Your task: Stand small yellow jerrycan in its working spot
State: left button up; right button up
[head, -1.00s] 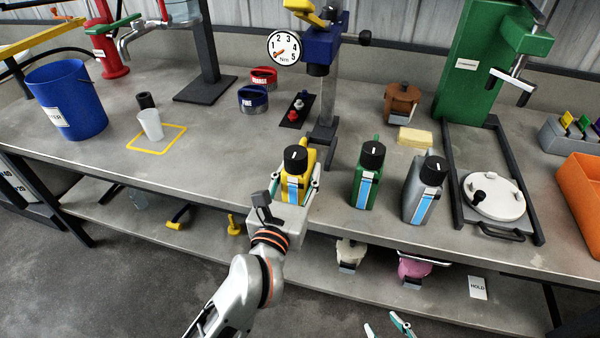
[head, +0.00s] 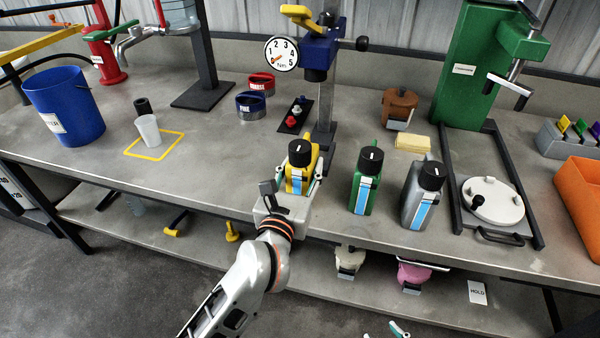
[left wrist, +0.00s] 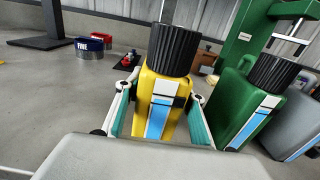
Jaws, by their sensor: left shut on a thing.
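The small yellow jerrycan (head: 296,182) has a black cap and a blue and white label. It is upright near the bench's front edge, in front of the blue press post. My left gripper (head: 299,186) is shut on it, with teal-lined fingers on both sides. In the left wrist view the yellow jerrycan (left wrist: 155,85) is between the fingers (left wrist: 160,122). Its base is hidden, so I cannot tell whether it touches the bench. The tips of my right gripper (head: 386,332) show at the bottom edge, apart and empty.
A green jerrycan (head: 363,190) and a grey jerrycan (head: 418,200) stand close to the right. The blue press (head: 317,50) with its dial is behind. A yellow outlined square (head: 155,154) with a cup (head: 148,130) is left. Bench between is clear.

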pick_arm(q)
jog(key=shift+x, duration=0.95)
jog(key=shift+r, duration=0.15)
pick_arm(e)
jog(key=shift+w, duration=0.1)
jog(key=shift+w+r, duration=0.15)
jog(key=shift+r, duration=0.1)
dwell(0.9)
pick_arm(q)
jog(key=shift+b+x, duration=0.6)
jog(key=shift+x, duration=2)
pick_arm(e)
jog(key=shift+s+f, duration=0.25)
jog(key=shift+f, duration=0.25)
jog(key=shift+s+f, duration=0.2)
jog(key=shift+f, duration=0.3)
pick_arm(q)
jog(key=shift+b+x, duration=0.5)
jog(key=shift+x, duration=1.2)
pick_arm(e)
jog(key=shift+s+f, duration=0.5)
jog(key=shift+f, duration=0.35)
pick_arm(q)
jog(key=shift+x, duration=0.8)
pick_arm(e)
jog(key=shift+f, duration=0.15)
pick_arm(q)
jog(key=o, duration=1.7)
jog(key=shift+d+r, duration=0.1)
jog(key=shift+c, duration=0.2)
